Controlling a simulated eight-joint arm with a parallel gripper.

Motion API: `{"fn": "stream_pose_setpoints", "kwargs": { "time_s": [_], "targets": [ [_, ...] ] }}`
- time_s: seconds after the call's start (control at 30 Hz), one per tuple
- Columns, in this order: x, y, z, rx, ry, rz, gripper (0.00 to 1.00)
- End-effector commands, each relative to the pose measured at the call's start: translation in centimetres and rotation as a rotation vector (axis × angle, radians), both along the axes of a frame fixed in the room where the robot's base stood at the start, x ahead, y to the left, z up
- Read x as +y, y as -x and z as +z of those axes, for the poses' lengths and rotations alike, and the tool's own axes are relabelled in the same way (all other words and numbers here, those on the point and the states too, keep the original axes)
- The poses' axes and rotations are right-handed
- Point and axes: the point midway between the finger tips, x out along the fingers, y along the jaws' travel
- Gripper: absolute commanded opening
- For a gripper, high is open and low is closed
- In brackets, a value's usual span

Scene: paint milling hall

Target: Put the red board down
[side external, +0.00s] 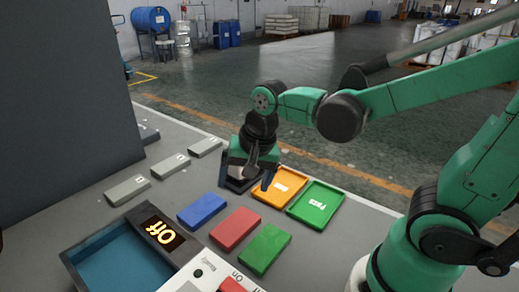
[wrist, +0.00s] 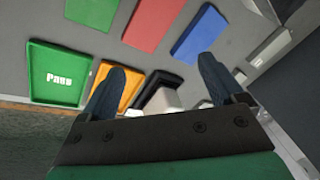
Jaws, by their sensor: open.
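The red board (side external: 235,229) lies flat on the grey table between a blue board (side external: 202,210) and a green board (side external: 264,249). In the wrist view the red board (wrist: 155,24) is at the top, cut by the frame edge, and apart from my fingers. My gripper (side external: 245,178) is open, fingers down, over or just at a black tray (wrist: 161,81) beyond the boards. A pale grey shape (wrist: 168,97) shows between the fingers by this tray; I cannot tell what it is. The fingers partly hide the black tray and the orange tray (side external: 277,187).
A green tray marked "Pass" (side external: 316,204) stands beside the orange one. Several grey blocks (side external: 127,189) lie at left near a dark grey cabinet (side external: 65,100).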

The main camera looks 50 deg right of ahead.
Motion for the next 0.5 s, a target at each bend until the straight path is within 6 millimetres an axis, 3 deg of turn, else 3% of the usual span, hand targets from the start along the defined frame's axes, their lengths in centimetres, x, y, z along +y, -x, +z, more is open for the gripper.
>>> {"fn": "stream_pose_setpoints", "kwargs": {
  "time_s": [0.23, 0.5],
  "targets": [
    [1.1, -1.5, -3.7, 0.219, -0.093, -0.548, 0.88],
    [1.4, -1.7, -5.7, 0.287, -0.097, -0.759, 0.88]
  ]
}}
